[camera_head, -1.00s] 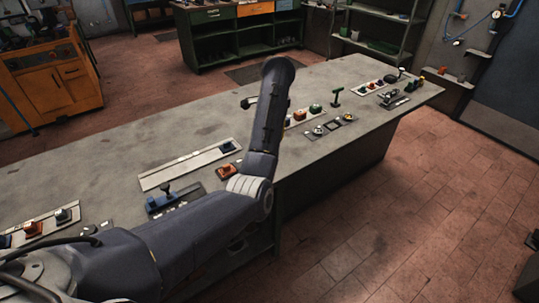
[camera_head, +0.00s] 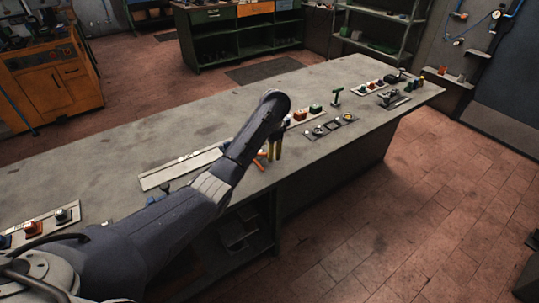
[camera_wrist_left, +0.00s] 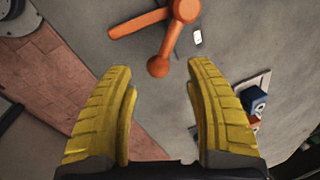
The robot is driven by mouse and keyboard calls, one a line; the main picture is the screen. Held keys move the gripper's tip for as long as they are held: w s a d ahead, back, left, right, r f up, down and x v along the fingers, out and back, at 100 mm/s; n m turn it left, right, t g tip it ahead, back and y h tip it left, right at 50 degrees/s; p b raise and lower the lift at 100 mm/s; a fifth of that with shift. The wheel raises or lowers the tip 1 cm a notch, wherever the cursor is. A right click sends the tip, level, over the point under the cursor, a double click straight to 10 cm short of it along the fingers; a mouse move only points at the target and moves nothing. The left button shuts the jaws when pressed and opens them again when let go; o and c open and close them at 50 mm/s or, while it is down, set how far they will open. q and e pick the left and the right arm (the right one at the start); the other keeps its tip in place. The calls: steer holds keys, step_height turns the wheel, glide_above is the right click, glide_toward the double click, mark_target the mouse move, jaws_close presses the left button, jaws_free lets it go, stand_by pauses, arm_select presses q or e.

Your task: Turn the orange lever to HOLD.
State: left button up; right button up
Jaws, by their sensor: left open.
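The orange lever (camera_wrist_left: 172,35) is at the top of the left wrist view. It has a round hub, a bar to the left and a shorter arm with a round knob pointing down toward my fingers. My left gripper (camera_wrist_left: 158,78) is open, its two yellow fingers on either side below the knob, with nothing between their pads. In the head view my left gripper (camera_head: 274,154) points down over the bench's front part, and a bit of the orange lever (camera_head: 260,161) shows beside it. A small white label (camera_wrist_left: 197,36) lies right of the hub; its text is unreadable. My right gripper is not in view.
The grey bench (camera_head: 110,151) carries several control panels. A blue and red button panel (camera_wrist_left: 255,108) lies right of my fingers in the wrist view. My left arm hides part of the bench's front.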

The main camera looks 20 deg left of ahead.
arm_select(q)
steer(key=shift+w+a+f, duration=0.15)
steer(key=shift+f, duration=0.75)
steer(key=shift+w+a+f, duration=0.1)
steer(key=shift+w+f, duration=0.05)
steer(key=shift+f, duration=0.75)
steer(key=shift+c, duration=0.2)
jaws_close()
